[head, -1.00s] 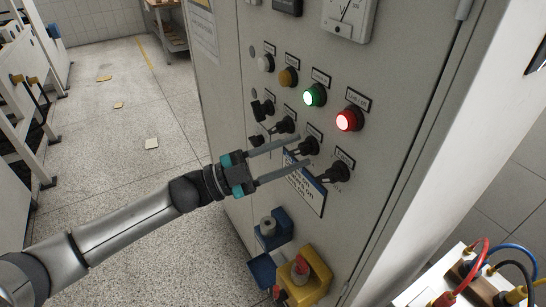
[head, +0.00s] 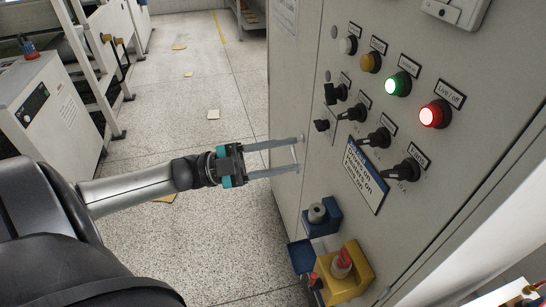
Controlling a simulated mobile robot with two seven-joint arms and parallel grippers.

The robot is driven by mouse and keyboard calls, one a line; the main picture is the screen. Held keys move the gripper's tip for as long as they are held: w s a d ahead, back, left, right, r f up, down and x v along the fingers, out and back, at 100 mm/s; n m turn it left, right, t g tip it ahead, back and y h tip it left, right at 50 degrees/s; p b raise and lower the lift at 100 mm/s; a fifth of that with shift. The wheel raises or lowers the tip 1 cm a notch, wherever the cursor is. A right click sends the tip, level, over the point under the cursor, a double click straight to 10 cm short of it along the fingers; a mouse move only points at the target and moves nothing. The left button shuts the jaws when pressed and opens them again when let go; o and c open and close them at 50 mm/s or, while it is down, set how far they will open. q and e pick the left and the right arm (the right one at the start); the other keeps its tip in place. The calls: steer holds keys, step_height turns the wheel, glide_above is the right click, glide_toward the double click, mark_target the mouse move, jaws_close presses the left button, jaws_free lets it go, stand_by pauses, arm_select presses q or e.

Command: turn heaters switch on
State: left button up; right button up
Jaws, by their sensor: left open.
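The grey control cabinet (head: 300,60) carries several black rotary switches. My right gripper is not in view.
Lamps line the panel above the switches: white, amber, lit green (head: 398,84) and lit red (head: 435,114). A blue-and-white sign (head: 365,178) sits below.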

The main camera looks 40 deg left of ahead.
arm_select(q)
steer(key=shift+v, duration=1)
